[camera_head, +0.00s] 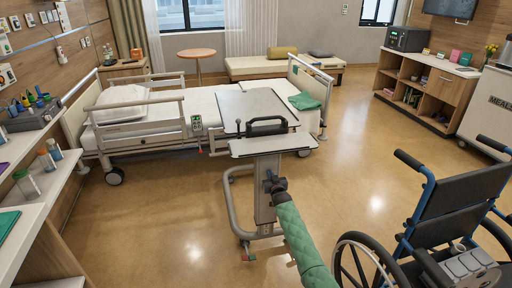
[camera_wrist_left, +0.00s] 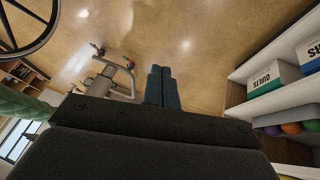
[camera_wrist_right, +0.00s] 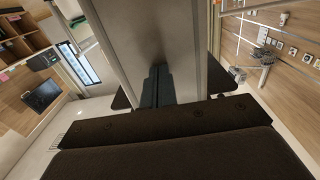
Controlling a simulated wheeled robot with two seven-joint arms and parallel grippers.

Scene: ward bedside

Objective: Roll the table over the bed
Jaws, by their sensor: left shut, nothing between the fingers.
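The overbed table has a grey main top (camera_head: 250,104) that overlaps the near side of the bed (camera_head: 200,104) in the head view. A smaller pale tray section with a black handle (camera_head: 268,121) is nearer to me. Its column (camera_head: 265,205) stands on a wheeled base frame (camera_head: 231,208) beside the bed; the base also shows in the left wrist view (camera_wrist_left: 122,88). My right gripper (camera_head: 273,184), on the green-sleeved arm, is at the near face of the column. In the right wrist view its fingers (camera_wrist_right: 157,84) are together, close to or against the column. My left gripper (camera_wrist_left: 163,86) is shut, empty and away from the table.
A blue-framed wheelchair (camera_head: 440,215) stands at the right, near my right arm. Shelves with bottles (camera_head: 28,184) line the left side. A bed caster (camera_head: 114,177) is on the floor. Open floor lies left and right of the table base.

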